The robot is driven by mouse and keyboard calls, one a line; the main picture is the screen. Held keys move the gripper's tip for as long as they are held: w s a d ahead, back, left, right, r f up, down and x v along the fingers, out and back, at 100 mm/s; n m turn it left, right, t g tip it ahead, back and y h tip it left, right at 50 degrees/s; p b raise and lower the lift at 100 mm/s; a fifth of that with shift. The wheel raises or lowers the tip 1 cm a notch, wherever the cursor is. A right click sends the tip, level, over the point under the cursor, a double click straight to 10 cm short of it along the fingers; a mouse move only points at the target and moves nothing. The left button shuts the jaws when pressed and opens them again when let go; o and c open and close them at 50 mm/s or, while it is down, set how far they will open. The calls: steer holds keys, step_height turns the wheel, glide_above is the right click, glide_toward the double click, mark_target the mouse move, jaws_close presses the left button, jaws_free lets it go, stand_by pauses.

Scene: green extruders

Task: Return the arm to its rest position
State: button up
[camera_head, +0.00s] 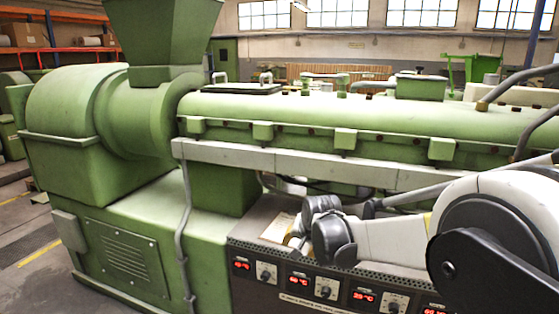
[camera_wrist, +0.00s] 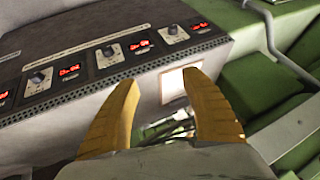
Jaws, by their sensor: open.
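My gripper (camera_wrist: 160,112) shows in the wrist view with two yellow-brown fingers spread apart and nothing between them. Beyond the fingers is the dark control panel (camera_wrist: 60,62) with red digital displays and knobs. In the head view, my arm (camera_head: 390,238) comes in from the right and reaches left over the panel (camera_head: 285,275).
A large green extruder (camera_head: 350,112) with a hopper (camera_head: 165,35) fills the view behind and left of the arm. A grey conduit (camera_head: 182,240) runs down beside the panel. Open floor (camera_head: 30,235) lies at the far left. Orange shelving (camera_head: 60,28) stands at the back.

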steer(key=s+d+r+n, duration=0.1)
steer(key=s+d+r, duration=0.3)
steer(key=s, duration=0.4)
steer(key=s+d+r+n, duration=0.1)
steer(key=s+d+r, duration=0.3)
steer(key=s, duration=0.3)
steer(key=s+d+f+n, duration=0.1)
steer(key=s+d, duration=0.1)
steer(key=s, duration=0.7)
steer(key=s+d+f+h, duration=0.1)
steer(key=s+d, duration=0.2)
steer(key=s, duration=0.7)
steer(key=shift+f+n+h, duration=0.25)
steer(key=shift+n+h, duration=0.05)
steer(key=shift+n, duration=0.1)
steer(key=shift+s+d, duration=0.1)
